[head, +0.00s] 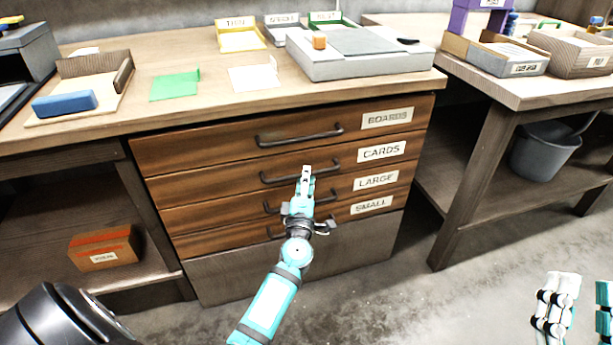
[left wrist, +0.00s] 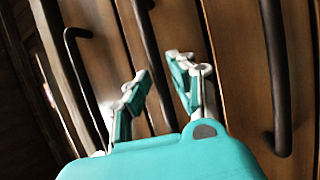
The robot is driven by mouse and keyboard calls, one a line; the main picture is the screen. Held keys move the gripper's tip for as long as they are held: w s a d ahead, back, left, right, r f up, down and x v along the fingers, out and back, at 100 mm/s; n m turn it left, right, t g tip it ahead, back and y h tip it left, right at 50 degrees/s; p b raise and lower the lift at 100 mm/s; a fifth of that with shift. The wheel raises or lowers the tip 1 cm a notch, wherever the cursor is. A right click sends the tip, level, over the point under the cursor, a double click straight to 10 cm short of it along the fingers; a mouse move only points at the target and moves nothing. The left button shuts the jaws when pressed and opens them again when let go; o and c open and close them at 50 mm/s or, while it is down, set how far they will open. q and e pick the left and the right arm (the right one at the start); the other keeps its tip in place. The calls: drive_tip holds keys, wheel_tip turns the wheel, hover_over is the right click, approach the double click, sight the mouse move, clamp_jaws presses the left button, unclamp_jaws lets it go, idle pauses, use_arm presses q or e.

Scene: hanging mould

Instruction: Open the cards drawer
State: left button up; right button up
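The cards drawer (head: 215,182) is the second wooden front from the top, closed and flush with its neighbours. Its white CARDS label (head: 382,151) is at the right. Its dark bar handle (head: 275,179) is partly hidden by my left gripper (head: 306,176), whose tips are at the handle in the head view. In the left wrist view my left gripper (left wrist: 160,85) has its fingers apart. A dark handle bar (left wrist: 151,50) runs between them in the picture; I cannot tell whether they touch it. My right gripper (head: 584,288) is at the lower right, open and empty, away from the drawers.
The boards drawer (head: 210,148) is above; the large drawer (head: 225,210) and small drawer (head: 235,238) are below, all closed. Trays and a grey box (head: 355,66) stand on the worktop. A grey bucket (head: 543,152) is on the right shelf. Floor in front is clear.

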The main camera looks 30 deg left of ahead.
use_arm(q)
drive_tip(key=shift+w+a+r, duration=0.1)
drive_tip(key=shift+w+a, duration=0.25)
drive_tip(key=shift+w, duration=0.3)
clamp_jaws()
